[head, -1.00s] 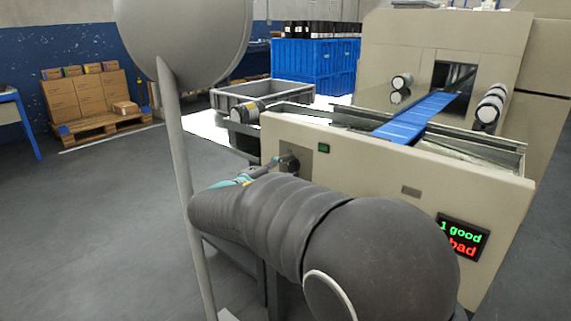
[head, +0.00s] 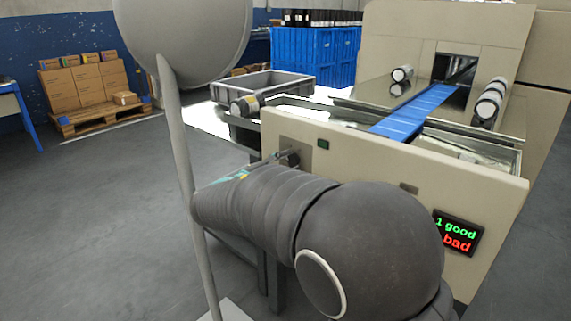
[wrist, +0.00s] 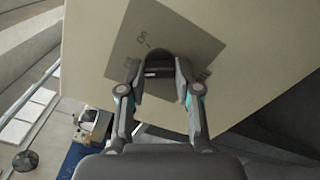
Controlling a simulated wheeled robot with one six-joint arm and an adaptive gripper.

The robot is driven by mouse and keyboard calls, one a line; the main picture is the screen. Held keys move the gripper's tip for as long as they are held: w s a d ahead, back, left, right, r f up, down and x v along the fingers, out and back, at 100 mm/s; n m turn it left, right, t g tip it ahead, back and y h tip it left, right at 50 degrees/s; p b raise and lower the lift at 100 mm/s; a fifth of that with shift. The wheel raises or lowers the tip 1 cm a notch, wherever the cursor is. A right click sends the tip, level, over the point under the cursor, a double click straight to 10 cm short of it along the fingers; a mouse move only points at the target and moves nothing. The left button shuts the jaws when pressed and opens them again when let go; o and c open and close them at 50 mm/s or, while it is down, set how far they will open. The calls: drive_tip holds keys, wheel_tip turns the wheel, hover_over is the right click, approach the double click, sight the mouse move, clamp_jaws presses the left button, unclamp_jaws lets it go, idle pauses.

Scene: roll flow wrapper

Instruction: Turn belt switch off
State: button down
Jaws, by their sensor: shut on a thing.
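The belt switch (wrist: 158,57) is a dark rotary knob on a grey plate (wrist: 185,45) on the machine's beige side panel. The word "on" shows on the plate in the wrist view. My gripper (wrist: 158,74) is shut on the knob, with one finger on each side of it. In the head view the grey plate (head: 296,150) is at the left end of the panel, with my gripper (head: 286,158) at it, mostly hidden behind my arm. The knob's exact pointing angle is hard to tell.
A display (head: 457,233) reads "1 good" and "bad". The blue belt (head: 416,110) runs into the machine, with rolls (head: 489,102) beside it. A grey crate (head: 263,91) stands behind. The floor at left is clear.

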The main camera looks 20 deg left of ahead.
drive_tip(key=c, duration=0.8)
unclamp_jaws()
drive_tip(key=v, duration=1.2)
